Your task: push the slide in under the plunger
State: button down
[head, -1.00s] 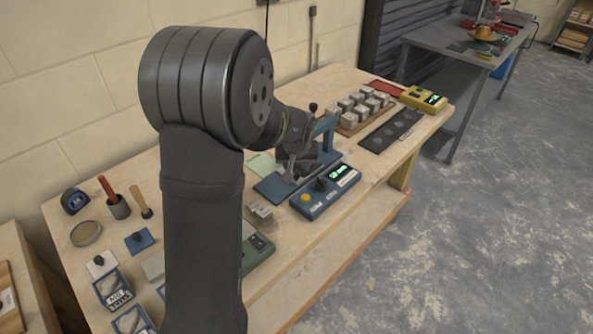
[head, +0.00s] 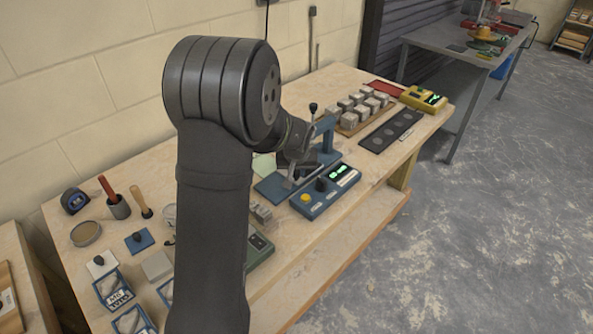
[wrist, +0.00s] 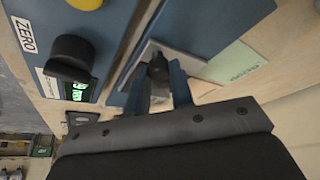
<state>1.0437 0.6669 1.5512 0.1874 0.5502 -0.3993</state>
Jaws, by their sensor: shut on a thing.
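The blue press base (head: 268,187) lies on the bench in the head view. Its upright frame (head: 327,132) and black-knobbed lever (head: 313,107) rise behind my gripper (head: 293,172). In the wrist view, the grey metal slide (wrist: 180,57) lies on the blue base (wrist: 215,28). A dark knob (wrist: 158,68) stands on the slide. My gripper (wrist: 158,88) is shut on the knob, with a finger on each side. The plunger is hidden behind my arm in the head view and cannot be made out in the wrist view.
A blue control box (head: 325,192) with a yellow button, black knob and lit display stands just in front of the press. A tray of grey cubes (head: 345,125) and a dark strip (head: 390,130) lie beyond. A pale green card (wrist: 238,65) lies beside the base.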

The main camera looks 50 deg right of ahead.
aim_at(306, 174)
jog(key=shift+d, duration=2.05)
jog(key=c, duration=1.3)
grip_release()
jog(key=v, duration=1.7)
jog(key=shift+s+r, duration=0.1)
jog(key=shift+r, duration=0.1)
jog(key=x, duration=1.7)
jog(key=shift+f, duration=0.2)
